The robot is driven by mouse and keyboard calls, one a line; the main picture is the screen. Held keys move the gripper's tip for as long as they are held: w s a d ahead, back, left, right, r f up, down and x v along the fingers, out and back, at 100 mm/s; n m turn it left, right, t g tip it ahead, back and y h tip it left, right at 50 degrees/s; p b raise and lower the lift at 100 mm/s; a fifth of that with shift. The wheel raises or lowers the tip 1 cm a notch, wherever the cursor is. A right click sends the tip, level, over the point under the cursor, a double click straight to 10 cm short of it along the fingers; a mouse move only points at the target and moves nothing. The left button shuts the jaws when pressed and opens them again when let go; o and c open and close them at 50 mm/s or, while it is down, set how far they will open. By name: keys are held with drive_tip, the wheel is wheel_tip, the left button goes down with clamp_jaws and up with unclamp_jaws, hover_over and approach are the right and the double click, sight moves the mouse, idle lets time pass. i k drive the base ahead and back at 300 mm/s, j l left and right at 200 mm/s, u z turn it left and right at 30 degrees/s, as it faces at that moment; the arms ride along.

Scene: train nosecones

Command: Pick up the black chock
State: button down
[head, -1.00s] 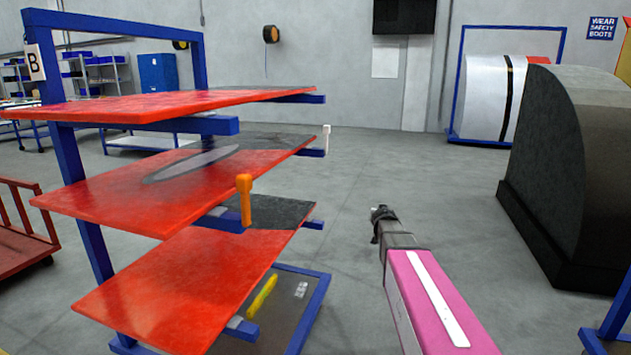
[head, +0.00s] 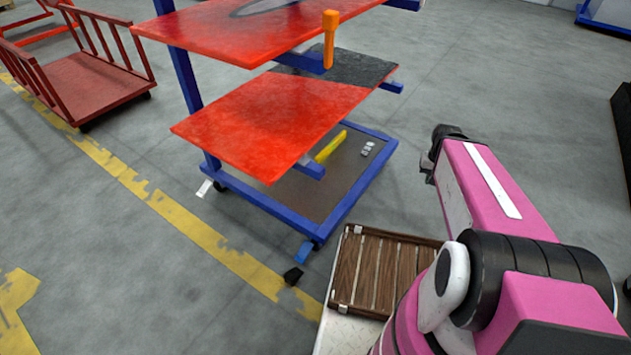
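A small black chock (head: 292,276) lies on the grey floor in the head view, beside the yellow floor line and just in front of the blue rack's near corner. My pink arm reaches up and away on the right of the view. The dark end of the arm (head: 447,146) shows beyond the pink link, to the right of the rack and well away from the chock. The gripper's fingers cannot be made out.
A blue wheeled rack (head: 270,205) with red panels (head: 275,120) stands at centre left. A blue block (head: 304,252) lies by its near wheel. A red cart (head: 90,85) stands at upper left. A wooden slatted deck (head: 375,270) is below my arm. Floor left of the chock is clear.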

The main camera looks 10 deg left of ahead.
sight(291, 277)
drive_tip(key=k+u, duration=0.75)
drive_tip(key=u, duration=0.15)
drive_tip(key=k+j+u, duration=0.2)
drive_tip(key=k+u, duration=0.25)
drive_tip(key=i, duration=0.1)
